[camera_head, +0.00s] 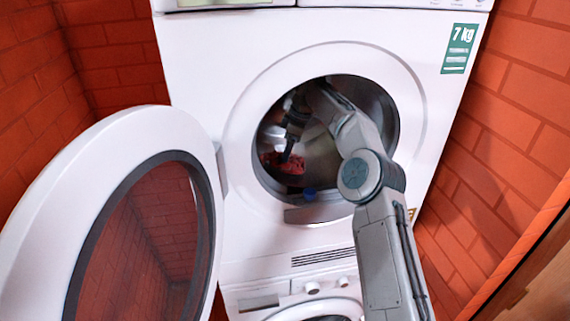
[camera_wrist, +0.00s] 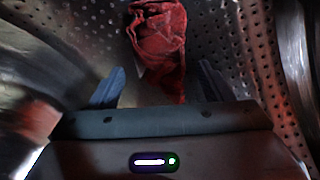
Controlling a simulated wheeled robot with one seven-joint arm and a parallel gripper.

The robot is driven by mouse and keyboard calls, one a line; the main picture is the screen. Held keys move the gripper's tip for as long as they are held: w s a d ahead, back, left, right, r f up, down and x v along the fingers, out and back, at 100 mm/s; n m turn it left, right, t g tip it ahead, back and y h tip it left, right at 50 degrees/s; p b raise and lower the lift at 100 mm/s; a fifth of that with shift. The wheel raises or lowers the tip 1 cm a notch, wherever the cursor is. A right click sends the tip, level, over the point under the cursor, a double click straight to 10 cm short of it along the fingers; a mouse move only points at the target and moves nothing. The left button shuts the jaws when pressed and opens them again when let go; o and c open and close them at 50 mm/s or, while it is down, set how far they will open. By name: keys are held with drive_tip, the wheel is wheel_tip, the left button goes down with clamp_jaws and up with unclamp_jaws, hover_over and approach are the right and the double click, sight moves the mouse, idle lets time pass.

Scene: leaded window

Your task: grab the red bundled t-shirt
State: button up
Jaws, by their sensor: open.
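The red bundled t-shirt (camera_head: 290,164) lies low in the drum on the left, seen through the open door in the head view. In the wrist view the t-shirt (camera_wrist: 158,45) is a crumpled red bundle on the perforated metal. My gripper (camera_head: 289,156) is inside the drum, at the t-shirt. In the wrist view my gripper (camera_wrist: 161,84) is open, with one blue finger on each side of the t-shirt's near end. The bulk of the cloth lies beyond the fingertips. I cannot tell whether the fingers touch it.
The white washing machine (camera_head: 225,60) has its round door (camera_head: 125,125) swung open to the left. My arm passes through the opening, near its right rim. A blue object (camera_head: 309,193) shows at the drum's lower front. Brick walls (camera_head: 515,130) flank the machine. A second machine (camera_head: 310,305) is below.

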sight(296, 164)
drive_tip(key=shift+p+x, duration=0.65)
drive_tip(key=shift+x, duration=2.15)
drive_tip(key=shift+s, duration=0.1)
drive_tip(key=c, duration=0.7)
drive_tip(key=shift+r, duration=0.1)
drive_tip(key=shift+c, duration=0.3)
drive_tip(key=shift+v, duration=1.2)
drive_tip(key=shift+a+b, duration=0.3)
drive_tip(key=shift+b, duration=0.8)
drive_tip(key=b, duration=0.2)
drive_tip(key=shift+d+f+t+b, duration=0.1)
drive_tip(key=shift+f+t+b, duration=0.15)
drive_tip(key=shift+t+b, duration=0.15)
drive_tip(key=b, duration=0.2)
drive_tip(key=t+y+b, duration=0.1)
drive_tip(key=b, duration=0.2)
drive_tip(key=shift+s+d+f+b, duration=0.1)
drive_tip(key=shift+s+b, duration=0.25)
drive_tip(key=t+b, duration=0.1)
drive_tip(key=b, duration=0.6)
drive_tip(key=shift+s+d+t+y, duration=0.15)
drive_tip(key=shift+s+t+y, duration=0.15)
drive_tip(key=shift+s+t, duration=0.1)
